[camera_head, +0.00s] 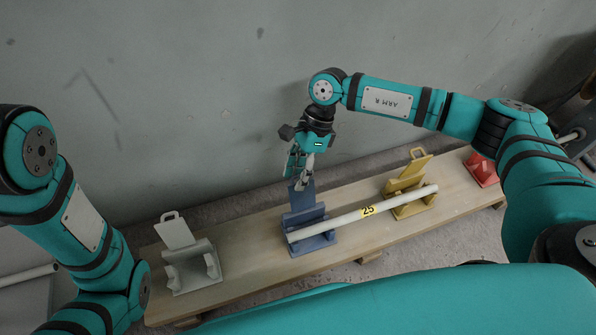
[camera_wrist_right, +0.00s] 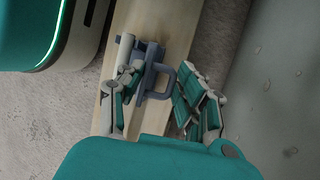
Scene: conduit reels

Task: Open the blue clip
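The blue clip (camera_head: 303,219) stands on a wooden board, its flap raised at the wall side. A white conduit (camera_head: 350,216) with a yellow "25" label lies across the blue clip and the yellow clip (camera_head: 408,191). My right gripper (camera_head: 300,178) points down at the top of the blue flap. In the right wrist view, the fingers of the right gripper (camera_wrist_right: 165,84) are apart, on either side of the blue clip's looped handle (camera_wrist_right: 188,78). Whether a finger touches the handle I cannot tell. My left arm shows at the left, but its gripper does not.
The wooden board (camera_head: 245,237) runs along the grey wall. A pale grey clip (camera_head: 190,264) with a raised flap stands at its left, a red clip (camera_head: 481,168) at its right. Bare board lies between the grey and blue clips.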

